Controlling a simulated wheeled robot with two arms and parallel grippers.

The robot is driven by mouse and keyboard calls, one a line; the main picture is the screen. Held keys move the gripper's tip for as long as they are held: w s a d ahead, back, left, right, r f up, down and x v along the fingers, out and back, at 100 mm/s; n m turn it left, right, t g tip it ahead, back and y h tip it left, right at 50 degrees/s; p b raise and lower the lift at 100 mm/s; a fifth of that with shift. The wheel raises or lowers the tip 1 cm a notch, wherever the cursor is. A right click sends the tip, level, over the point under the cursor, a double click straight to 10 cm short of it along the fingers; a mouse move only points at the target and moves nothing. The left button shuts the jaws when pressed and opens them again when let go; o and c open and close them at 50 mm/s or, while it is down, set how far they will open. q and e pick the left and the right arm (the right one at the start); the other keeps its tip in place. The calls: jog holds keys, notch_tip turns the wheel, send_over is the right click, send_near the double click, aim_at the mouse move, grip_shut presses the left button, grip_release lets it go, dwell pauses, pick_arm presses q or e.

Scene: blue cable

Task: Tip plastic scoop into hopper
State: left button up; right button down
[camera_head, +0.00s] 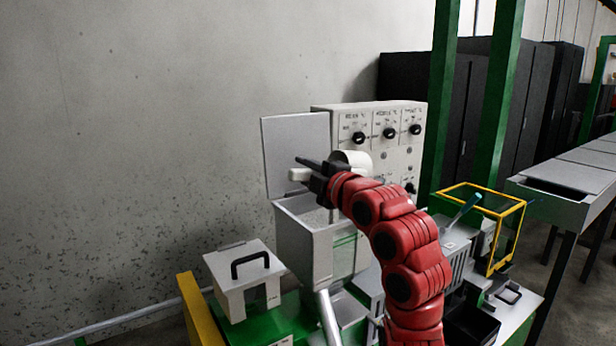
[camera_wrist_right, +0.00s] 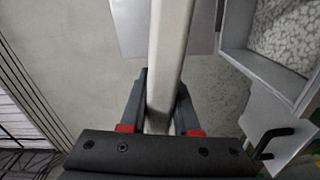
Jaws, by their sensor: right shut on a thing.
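My right gripper (camera_head: 312,172) is shut on the handle of the off-white plastic scoop (camera_head: 352,158). The handle (camera_wrist_right: 168,60) runs between both fingers (camera_wrist_right: 160,103) in the right wrist view. In the head view the scoop's rounded cup is to the right of the fingers, partly behind my red arm, above the hopper's back part. Its contents and exact tilt cannot be told. The hopper (camera_head: 309,255) is a grey-white box, open at the top, with its lid (camera_head: 290,145) raised behind. In the wrist view its rim (camera_wrist_right: 268,72) surrounds a speckled grey inside. My left gripper is not in view.
A white box with a black handle (camera_head: 238,280) stands left of the hopper. A control panel with knobs (camera_head: 385,150) stands close behind the scoop. A yellow frame (camera_head: 500,245) is at the right, near green posts. The space left of the gripper is free.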

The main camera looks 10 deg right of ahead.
jog(key=shift+s+a+f+n+b, duration=0.1)
jog(key=shift+a+f+n+b, duration=0.15)
jog(key=shift+f+n+b, duration=0.45)
jog(key=shift+s+a+f+n+b, duration=0.1)
jog(key=shift+a+f+n+b, duration=0.1)
jog(key=shift+f+n+b, duration=0.4)
jog(key=shift+s+a+f+n+b, duration=0.1)
jog(key=shift+a+f+n+b, duration=0.15)
jog(key=shift+f+n+b, duration=0.4)
jog(key=shift+w, duration=0.1)
